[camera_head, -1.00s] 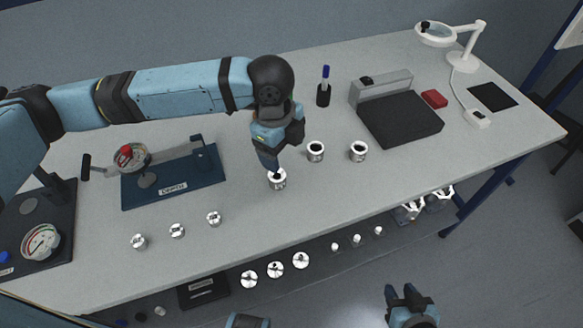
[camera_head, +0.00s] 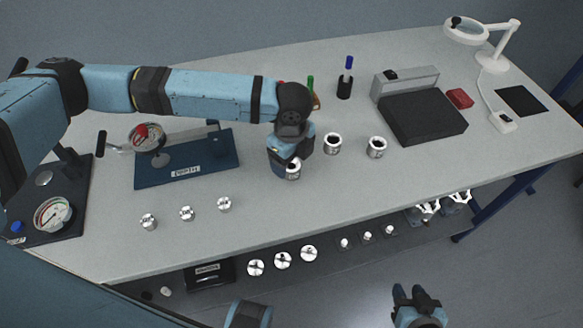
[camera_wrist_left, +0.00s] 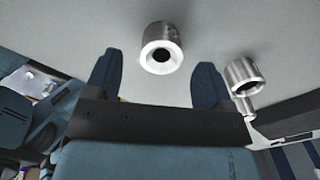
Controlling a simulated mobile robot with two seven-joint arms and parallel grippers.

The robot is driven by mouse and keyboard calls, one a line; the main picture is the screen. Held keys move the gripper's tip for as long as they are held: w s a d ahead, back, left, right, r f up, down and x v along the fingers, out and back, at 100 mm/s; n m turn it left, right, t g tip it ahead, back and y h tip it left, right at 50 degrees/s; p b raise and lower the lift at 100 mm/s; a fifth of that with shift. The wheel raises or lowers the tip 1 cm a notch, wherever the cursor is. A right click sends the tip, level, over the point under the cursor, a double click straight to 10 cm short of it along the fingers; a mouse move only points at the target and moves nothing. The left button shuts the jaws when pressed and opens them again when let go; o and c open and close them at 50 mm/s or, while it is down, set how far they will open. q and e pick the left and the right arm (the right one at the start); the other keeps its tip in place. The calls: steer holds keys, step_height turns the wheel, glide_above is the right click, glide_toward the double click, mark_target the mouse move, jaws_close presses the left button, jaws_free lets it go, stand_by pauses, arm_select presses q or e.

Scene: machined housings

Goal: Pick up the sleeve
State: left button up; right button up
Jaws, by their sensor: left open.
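Three grey metal sleeves stand on the table in the head view: one by my left gripper (camera_head: 293,171), a middle one (camera_head: 333,144) and a right one (camera_head: 376,147). My left gripper (camera_head: 283,168) is open, its fingers pointing down right beside the nearest sleeve and partly covering it. In the left wrist view, a sleeve with a dark bore (camera_wrist_left: 162,50) shows just past the two parted fingertips (camera_wrist_left: 153,70), in line with the gap between them. Another sleeve (camera_wrist_left: 242,76) shows right of the fingers. My right gripper (camera_head: 412,293) is open and empty, low in front of the table.
A blue depth gauge stand (camera_head: 185,163) and several small metal parts (camera_head: 186,213) are on the left. The front middle is clear.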

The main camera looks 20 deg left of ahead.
mark_target(292, 165)
arm_select(q)
steer(key=shift+w+f, duration=0.1)
steer(key=shift+f, duration=1.4)
steer(key=c, duration=1.2)
steer(key=shift+r, duration=0.1)
